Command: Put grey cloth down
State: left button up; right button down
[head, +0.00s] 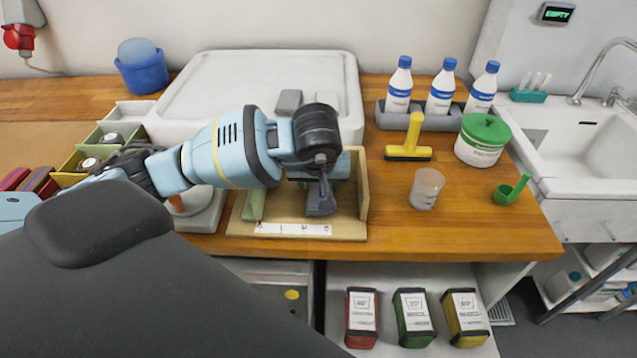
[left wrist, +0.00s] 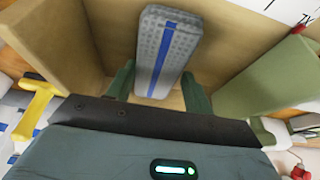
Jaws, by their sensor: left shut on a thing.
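The grey cloth (left wrist: 165,52) is a folded, flat block with a blue stripe. My left gripper (left wrist: 158,86) is shut on it, one green finger on each side. In the head view my left gripper (head: 318,186) is over the wooden holder (head: 350,229), with the cloth (head: 322,204) below it, near the holder's right wall. A green piece (head: 253,204) stands upright at the holder's left and shows at the right of the left wrist view (left wrist: 262,82). I cannot tell whether the cloth touches the holder's floor. My right gripper is not in view.
A white label strip (head: 293,229) runs along the holder's front. The wood before the bottles is partly free.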

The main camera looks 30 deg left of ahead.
pick_arm(q)
jog(key=shift+f, duration=0.35)
jog(key=shift+f, duration=0.15)
jog(key=o, duration=1)
jog(key=shift+c, duration=0.2)
jog(key=shift+r, duration=0.4)
jog(key=v, duration=1.1)
jog(key=shift+r+p, duration=0.25)
jog(key=shift+p, duration=0.1)
jog(key=shift+s+d, duration=0.1)
jog(key=shift+s, duration=0.05)
